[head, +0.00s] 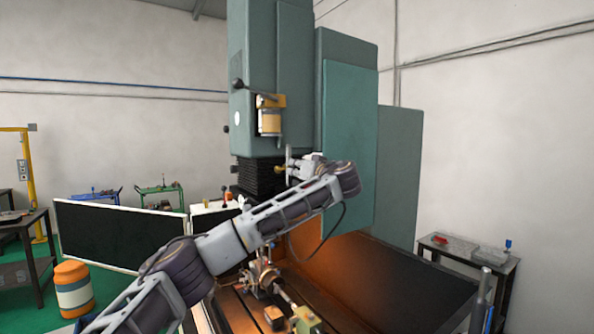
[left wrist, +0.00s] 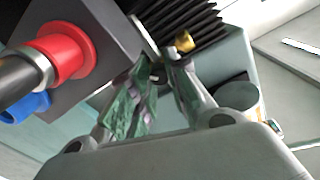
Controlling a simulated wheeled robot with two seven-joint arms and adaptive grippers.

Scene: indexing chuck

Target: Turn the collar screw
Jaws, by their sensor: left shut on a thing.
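My left gripper (head: 287,170) is up at the milling machine's head, just beside the black bellows (head: 262,178). A small brass-coloured screw head (head: 281,171) shows at its fingertips, and I take this for the collar screw.
A red ring with a dark shaft (left wrist: 65,52) is close on the left in the wrist view. A chuck (head: 264,274) sits on the machine bed below my arm. A side table (head: 462,256) stands at the right.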

